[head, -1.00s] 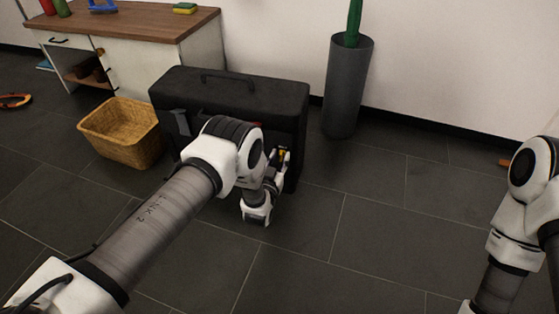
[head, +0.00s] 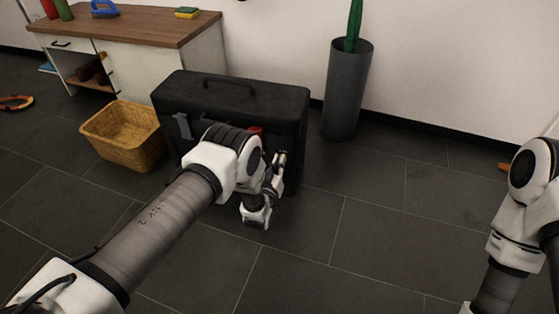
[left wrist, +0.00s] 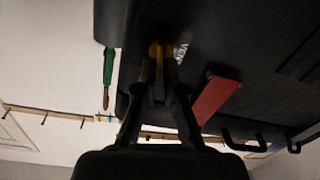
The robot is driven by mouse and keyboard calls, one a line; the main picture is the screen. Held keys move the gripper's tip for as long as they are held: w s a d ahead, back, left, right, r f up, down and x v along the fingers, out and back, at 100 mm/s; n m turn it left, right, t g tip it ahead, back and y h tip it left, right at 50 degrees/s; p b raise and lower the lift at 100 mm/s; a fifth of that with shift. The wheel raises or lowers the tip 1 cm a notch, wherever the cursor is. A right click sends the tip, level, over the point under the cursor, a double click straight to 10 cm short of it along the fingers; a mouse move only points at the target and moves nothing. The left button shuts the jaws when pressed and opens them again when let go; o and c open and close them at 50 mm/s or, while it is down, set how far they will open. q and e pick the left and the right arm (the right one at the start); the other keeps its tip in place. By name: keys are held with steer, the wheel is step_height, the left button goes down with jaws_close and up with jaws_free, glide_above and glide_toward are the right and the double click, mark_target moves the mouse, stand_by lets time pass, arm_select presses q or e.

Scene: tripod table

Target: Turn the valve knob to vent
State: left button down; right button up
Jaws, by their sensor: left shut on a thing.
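The black case (head: 230,100) with a top handle stands on the floor. My left gripper (head: 281,160) is at its front face, near the right end. In the left wrist view, the left gripper (left wrist: 158,88) is shut on a yellow knob (left wrist: 155,49) against the case's dark face. Pale lettering, partly hidden by the fingers, is beside the knob and seems to begin "VE". The knob's pointing direction is unclear. In the head view the gripper hides the knob. My right arm is at the right edge, its gripper out of frame.
A red part (left wrist: 215,98) on the case is close to the gripper. A wicker basket (head: 122,147) stands left of the case, a tall grey bin (head: 345,95) behind it to the right. A wood-topped cabinet (head: 130,28) is at the back left. The floor to the right is mostly clear.

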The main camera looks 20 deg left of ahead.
arm_select(q)
steer(key=n, duration=0.2)
steer(key=n+p, duration=0.1)
steer(key=n, duration=0.2)
steer(key=n+p, duration=0.1)
steer(key=n, duration=0.1)
steer(key=shift+a+f, duration=0.2)
steer(key=shift+a, duration=0.15)
steer(key=shift+a+f+n+p, duration=0.15)
steer(key=shift+n+p, duration=0.1)
steer(key=shift+n, duration=1.1)
steer(key=shift+d+f+n+p, duration=0.1)
steer(key=shift+f+n+p, duration=0.15)
steer(key=shift+n, duration=1.15)
steer(key=shift+a+f+n+p, duration=0.1)
steer(key=shift+n+p, duration=0.2)
steer(key=shift+n, duration=1.05)
steer(key=c, duration=1.3)
jaws_free()
